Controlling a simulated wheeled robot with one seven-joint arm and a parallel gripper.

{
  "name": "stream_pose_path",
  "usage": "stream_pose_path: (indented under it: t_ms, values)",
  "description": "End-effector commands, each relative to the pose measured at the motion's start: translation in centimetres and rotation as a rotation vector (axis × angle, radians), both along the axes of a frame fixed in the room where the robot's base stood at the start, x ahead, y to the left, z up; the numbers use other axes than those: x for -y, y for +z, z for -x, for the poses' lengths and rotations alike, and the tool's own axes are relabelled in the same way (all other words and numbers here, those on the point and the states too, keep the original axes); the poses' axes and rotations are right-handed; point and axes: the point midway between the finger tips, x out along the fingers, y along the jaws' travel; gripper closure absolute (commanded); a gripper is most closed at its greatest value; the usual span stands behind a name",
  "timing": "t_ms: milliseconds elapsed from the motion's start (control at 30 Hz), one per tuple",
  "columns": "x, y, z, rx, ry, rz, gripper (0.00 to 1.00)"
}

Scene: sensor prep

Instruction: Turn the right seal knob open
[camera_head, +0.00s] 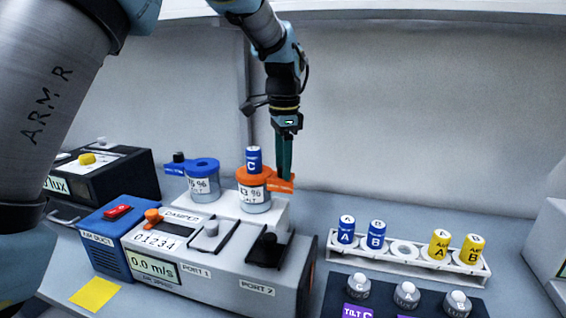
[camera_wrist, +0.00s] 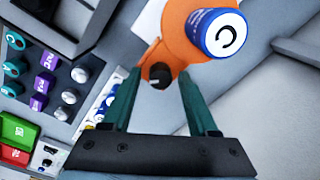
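The right pot has an orange collar (camera_head: 250,177) with a blue vial marked C (camera_head: 254,158) standing in it. The collar and vial also show in the wrist view, the vial's white cap (camera_wrist: 226,35) facing me. A small dark knob (camera_wrist: 159,75) sits on the orange tab at the collar's edge. My gripper (camera_head: 286,176) points down at that tab, and its fingers hide the knob in the head view. In the wrist view my gripper (camera_wrist: 161,80) is open, one green finger on each side of the knob, with gaps visible. Whether the fingertips reach knob height I cannot tell.
A blue-collared pot (camera_head: 201,168) with its own dark knob (camera_head: 178,157) stands to the left. The grey instrument box (camera_head: 215,270) with ports lies in front. A white rack (camera_head: 404,262) with blue and yellow vials stands right, above a dark knob panel (camera_head: 385,290).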

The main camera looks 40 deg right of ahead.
Motion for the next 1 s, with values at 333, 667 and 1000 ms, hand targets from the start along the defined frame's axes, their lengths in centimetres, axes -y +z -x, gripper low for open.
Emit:
stream_pose_path:
  t_ms: [333, 667, 1000]
  values:
    - [0.01, 0.04, 0.01, 0.000, 0.000, 0.000, 0.81]
    - [0.00, 0.05, 0.02, 0.000, 0.000, 0.000, 1.00]
    - [-0.02, 0.08, -0.04, -0.001, -0.049, 0.001, 1.00]
